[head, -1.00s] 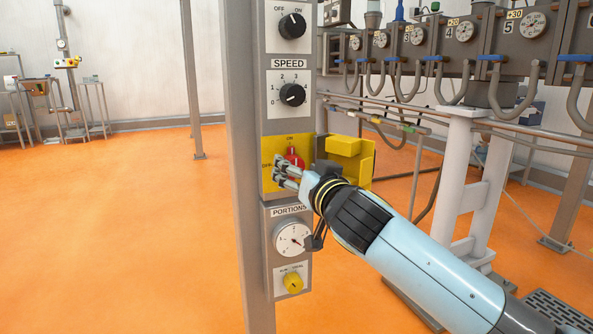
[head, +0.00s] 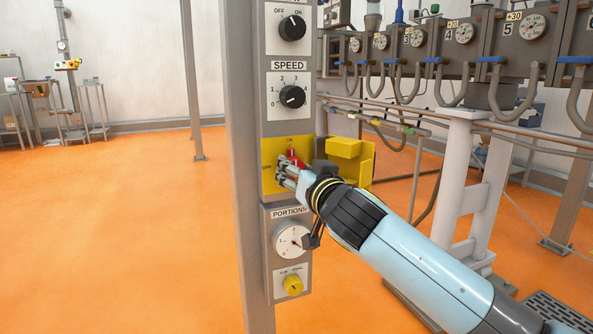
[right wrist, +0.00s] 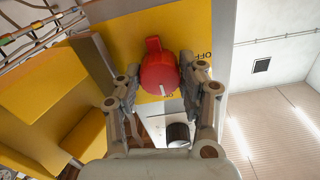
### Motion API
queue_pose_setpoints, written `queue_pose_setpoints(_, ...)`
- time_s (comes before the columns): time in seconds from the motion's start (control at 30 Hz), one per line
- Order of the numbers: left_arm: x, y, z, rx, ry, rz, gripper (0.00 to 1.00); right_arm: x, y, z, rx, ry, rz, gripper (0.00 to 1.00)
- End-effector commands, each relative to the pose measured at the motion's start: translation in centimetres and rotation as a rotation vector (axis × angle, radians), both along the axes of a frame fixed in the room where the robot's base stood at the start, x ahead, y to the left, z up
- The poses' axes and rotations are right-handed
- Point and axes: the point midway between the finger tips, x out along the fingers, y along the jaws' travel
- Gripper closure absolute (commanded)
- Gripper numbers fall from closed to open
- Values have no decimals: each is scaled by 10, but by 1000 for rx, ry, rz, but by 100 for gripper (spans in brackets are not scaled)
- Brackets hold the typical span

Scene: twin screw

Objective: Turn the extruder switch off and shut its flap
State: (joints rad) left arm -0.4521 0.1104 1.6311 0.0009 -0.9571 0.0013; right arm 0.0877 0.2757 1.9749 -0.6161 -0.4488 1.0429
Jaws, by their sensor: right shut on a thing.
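The red rotary switch (head: 293,158) sits on a yellow plate (head: 270,150) on the grey post, largely hidden by my fingers in the head view. In the right wrist view the switch (right wrist: 158,72) lies between my two fingers, with its white mark toward ON; OFF is on its right. My right gripper (head: 286,173) is shut on the switch. The yellow flap (head: 346,148) stands open, out to the right of the plate. It seems to be the yellow piece at the left of the right wrist view (right wrist: 45,65). My left gripper is not in view.
Above are an OFF/ON black knob (head: 292,27) and a SPEED knob (head: 292,95). Below are a PORTIONS dial (head: 291,239) and a small yellow knob (head: 293,284). Pipes and gauges stand at the right; the orange floor (head: 120,230) at the left is largely clear.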

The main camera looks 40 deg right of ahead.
Motion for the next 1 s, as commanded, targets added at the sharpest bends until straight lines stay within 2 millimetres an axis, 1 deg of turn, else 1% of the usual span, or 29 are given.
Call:
queue_pose_setpoints(0.17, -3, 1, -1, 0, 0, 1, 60, 0, 0, 1, -40, 10, -1, 93)
queue_pose_setpoints(0.37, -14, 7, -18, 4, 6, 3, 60, 0, 0, 2, -150, 36, 0, 93)
queue_pose_setpoints(0.7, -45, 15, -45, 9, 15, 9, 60, 0, 0, 2, -450, 107, 0, 93)
queue_pose_setpoints(1.0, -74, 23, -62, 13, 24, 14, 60, 0, 0, 2, -728, 174, 0, 93)
